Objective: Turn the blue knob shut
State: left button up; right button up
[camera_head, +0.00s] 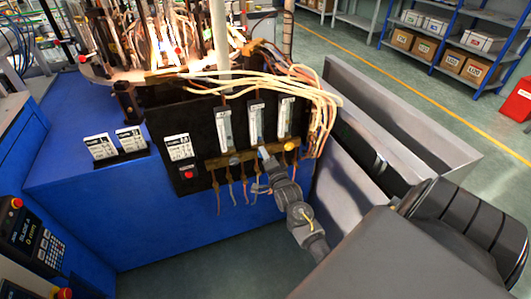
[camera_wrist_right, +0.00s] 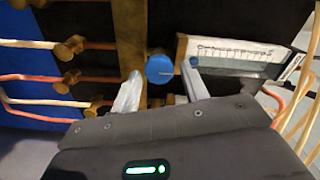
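The round blue knob (camera_wrist_right: 160,69) shows in the right wrist view, below the end of a flow meter (camera_wrist_right: 235,52) on a brass-coloured manifold. My right gripper (camera_wrist_right: 161,72) is open, with one finger on each side of the knob. A narrow gap shows at the right finger; whether the left finger touches the knob I cannot tell. In the head view my right gripper (camera_head: 266,158) reaches the panel (camera_head: 195,115) below the middle flow meter (camera_head: 256,122) and hides the knob there. My left gripper is not in view.
Brass valves (camera_wrist_right: 69,47) with orange and cream hoses sit beside the gripper. Flames (camera_head: 168,45) burn on the machine behind the panel. Cream hoses (camera_head: 310,85) loop over the panel's right side. A grey metal trough (camera_head: 400,125) stands to the right.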

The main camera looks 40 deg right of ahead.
jog(key=shift+o, duration=0.5)
jog(key=shift+s, duration=0.1)
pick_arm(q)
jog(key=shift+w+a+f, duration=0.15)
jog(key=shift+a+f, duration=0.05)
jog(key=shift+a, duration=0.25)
pick_arm(e)
jog(key=v, duration=1)
jog(key=shift+s+a, duration=0.2)
jog(key=shift+s, duration=0.05)
